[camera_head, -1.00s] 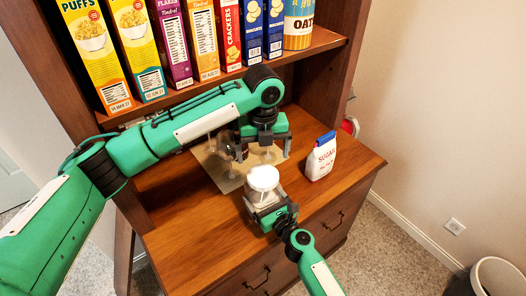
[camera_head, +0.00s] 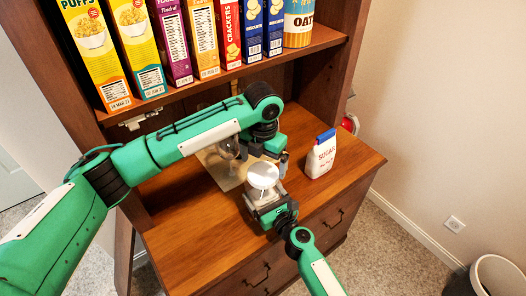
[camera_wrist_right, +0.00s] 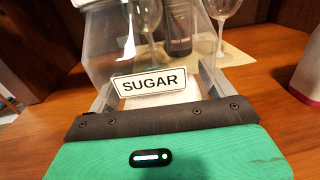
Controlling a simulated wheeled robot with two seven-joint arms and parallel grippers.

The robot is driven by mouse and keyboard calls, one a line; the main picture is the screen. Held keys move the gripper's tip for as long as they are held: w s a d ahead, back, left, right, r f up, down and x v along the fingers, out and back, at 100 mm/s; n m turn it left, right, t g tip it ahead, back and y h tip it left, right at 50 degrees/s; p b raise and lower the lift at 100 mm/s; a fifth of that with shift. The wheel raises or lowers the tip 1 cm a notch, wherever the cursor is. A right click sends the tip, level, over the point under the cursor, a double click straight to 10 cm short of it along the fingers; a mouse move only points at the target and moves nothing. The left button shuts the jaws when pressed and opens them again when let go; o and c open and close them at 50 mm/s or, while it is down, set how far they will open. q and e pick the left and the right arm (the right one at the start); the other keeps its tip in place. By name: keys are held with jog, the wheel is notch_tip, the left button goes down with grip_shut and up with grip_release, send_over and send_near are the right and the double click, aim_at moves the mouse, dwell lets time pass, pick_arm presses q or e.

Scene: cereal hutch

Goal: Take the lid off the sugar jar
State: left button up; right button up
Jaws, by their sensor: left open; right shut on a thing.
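The glass sugar jar (camera_wrist_right: 150,60), with a SUGAR label and white contents low inside, stands between the fingers of my right gripper (camera_wrist_right: 155,100), which is shut on its body. In the head view, the pale round lid (camera_head: 263,176) sits at the jar's top, partly shaded. A sliver of white shows at the jar's top edge in the right wrist view. My left gripper (camera_head: 265,155) is open, just behind and above the lid, with one finger at its right rear. Whether it touches the lid is unclear.
Wine glasses (camera_wrist_right: 225,12) and a dark bottle (camera_wrist_right: 178,30) stand behind the jar. Cereal boxes line the shelf above. The counter's front left is clear.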

aim_at(263, 172)
pick_arm(q)
jog(key=shift+f, duration=1.75)
